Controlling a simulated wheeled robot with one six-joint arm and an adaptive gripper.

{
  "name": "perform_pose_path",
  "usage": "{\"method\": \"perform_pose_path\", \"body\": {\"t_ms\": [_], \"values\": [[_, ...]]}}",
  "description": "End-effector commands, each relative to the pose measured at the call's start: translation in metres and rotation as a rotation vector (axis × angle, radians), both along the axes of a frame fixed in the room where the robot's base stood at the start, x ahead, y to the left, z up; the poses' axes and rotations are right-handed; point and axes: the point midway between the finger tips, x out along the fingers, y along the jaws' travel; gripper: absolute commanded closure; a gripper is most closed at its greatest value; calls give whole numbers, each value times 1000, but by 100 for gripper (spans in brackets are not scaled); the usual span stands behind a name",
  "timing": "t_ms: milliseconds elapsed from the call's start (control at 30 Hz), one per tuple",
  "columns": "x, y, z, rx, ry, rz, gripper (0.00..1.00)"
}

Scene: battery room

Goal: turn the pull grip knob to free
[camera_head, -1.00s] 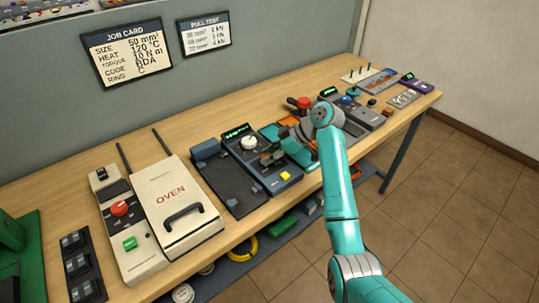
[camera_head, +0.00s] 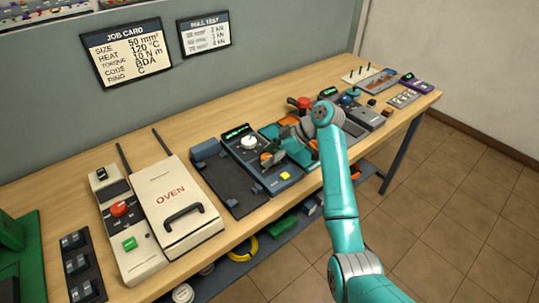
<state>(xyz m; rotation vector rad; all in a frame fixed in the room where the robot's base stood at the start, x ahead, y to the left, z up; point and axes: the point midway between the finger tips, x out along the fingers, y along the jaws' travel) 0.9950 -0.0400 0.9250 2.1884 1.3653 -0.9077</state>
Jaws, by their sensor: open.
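I cannot tell for certain which control is the pull grip knob, and no "free" marking is readable. A red knob (camera_head: 304,103) stands at the back of the bench, beyond my arm's wrist. A white round knob (camera_head: 248,142) sits on a dark blue unit with a green display (camera_head: 236,131) and a yellow button (camera_head: 285,175). My wrist and arm hide part of the teal and orange equipment behind.
A white oven (camera_head: 170,191) with a black handle and a control box (camera_head: 119,209) stand at the left. A dark tray unit (camera_head: 225,178) lies beside the blue unit. Several small devices crowd the right end. Bare wood (camera_head: 200,121) shows along the back.

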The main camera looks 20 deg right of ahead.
Motion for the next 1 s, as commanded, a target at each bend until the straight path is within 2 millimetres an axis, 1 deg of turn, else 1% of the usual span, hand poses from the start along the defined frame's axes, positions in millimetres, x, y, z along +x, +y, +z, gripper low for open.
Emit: {"method": "perform_pose_path", "body": {"t_ms": [167, 500, 600, 800, 1000], "values": [[-5, -14, 15, -2, -3, -4, 37], [-26, -55, 62, -1, -4, -2, 37], [-30, -65, 71, 0, -3, -3, 37], [-35, -74, 81, 2, -5, -4, 37], [-36, -75, 83, 2, -5, -4, 37]]}}
